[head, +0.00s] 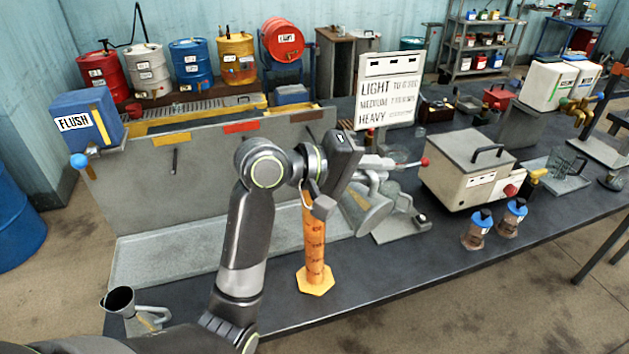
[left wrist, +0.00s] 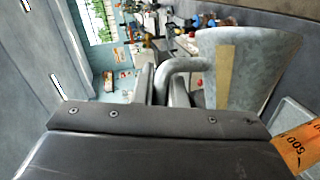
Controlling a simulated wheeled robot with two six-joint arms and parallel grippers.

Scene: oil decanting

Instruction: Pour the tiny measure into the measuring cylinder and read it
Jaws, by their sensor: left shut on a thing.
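My left gripper (head: 360,182) is shut on the handle of a grey metal measure (head: 368,208) with a tan strip. The measure is beside the upper part of the measuring cylinder, to its right, and looks tilted. In the left wrist view the measure (left wrist: 240,70) and its curved handle are in the jaws (left wrist: 170,85). The orange measuring cylinder (head: 315,245) stands upright on its hexagonal foot; my gripper hides its top. Its edge shows in the left wrist view (left wrist: 300,148). I cannot see its liquid level clearly. My right gripper is not in view.
A smaller grey measure with a dark funnel (head: 118,300) stands at the front left table edge. A shallow grey tray (head: 150,262) lies behind the cylinder. A beige box (head: 470,170) and two blue-capped jars (head: 477,230) stand to the right. A LIGHT/MEDIUM/HEAVY sign (head: 388,92) stands behind.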

